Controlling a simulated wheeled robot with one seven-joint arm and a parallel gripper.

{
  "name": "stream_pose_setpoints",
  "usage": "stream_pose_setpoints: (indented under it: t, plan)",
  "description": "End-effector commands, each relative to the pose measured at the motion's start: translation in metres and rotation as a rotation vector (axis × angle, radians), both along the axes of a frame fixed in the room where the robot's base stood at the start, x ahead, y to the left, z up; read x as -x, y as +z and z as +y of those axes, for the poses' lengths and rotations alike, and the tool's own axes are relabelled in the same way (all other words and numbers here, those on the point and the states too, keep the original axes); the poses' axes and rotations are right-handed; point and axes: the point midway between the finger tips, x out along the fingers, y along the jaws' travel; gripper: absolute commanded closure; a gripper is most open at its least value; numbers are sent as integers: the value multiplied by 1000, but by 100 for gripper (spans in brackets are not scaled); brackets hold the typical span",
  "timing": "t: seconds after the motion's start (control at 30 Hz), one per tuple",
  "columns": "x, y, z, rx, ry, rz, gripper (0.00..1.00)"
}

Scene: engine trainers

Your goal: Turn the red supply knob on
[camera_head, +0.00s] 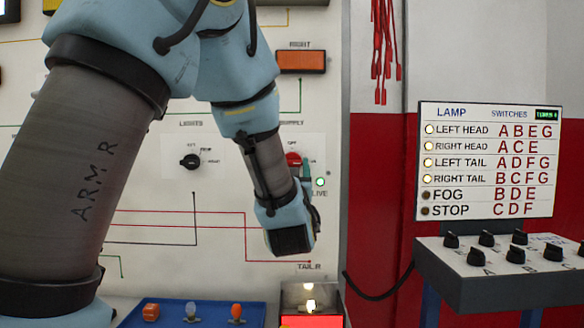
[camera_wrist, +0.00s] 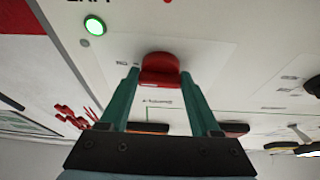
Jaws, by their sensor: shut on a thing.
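The red supply knob (camera_head: 293,159) is on the white panel under the label SUPPLY, partly hidden by my arm in the head view. In the wrist view the red knob (camera_wrist: 160,66) sits between the two green fingertips of my gripper (camera_wrist: 160,76), which is shut on it. In the head view a finger of my gripper (camera_head: 305,170) shows at the knob's right side. The LIVE lamp (camera_head: 320,182) below right of the knob glows green; it also shows in the wrist view (camera_wrist: 95,25). I cannot tell exactly which mark the knob points to.
A black lights knob (camera_head: 190,161) is on the panel to the left. An orange RIGHT lamp (camera_head: 302,61) is above. A blue tray (camera_head: 187,309) with coloured bulbs lies below. A switch box (camera_head: 500,265) and a lamp chart (camera_head: 487,160) stand at the right.

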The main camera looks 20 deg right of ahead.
Motion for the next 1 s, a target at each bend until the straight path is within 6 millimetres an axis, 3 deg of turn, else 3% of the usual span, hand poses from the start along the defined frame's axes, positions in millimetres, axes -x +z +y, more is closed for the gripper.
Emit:
stream_pose_setpoints:
  t: [0.13,0.17,0.4,0.77,1.0]
  plan:
    - [0,-2,0,-3,0,2,92]
    - [0,-2,0,-3,0,2,33]
    - [0,-1,0,-2,0,1,6]
    - [7,-4,3,0,0,2,6]
    - [42,-23,20,0,-2,3,6]
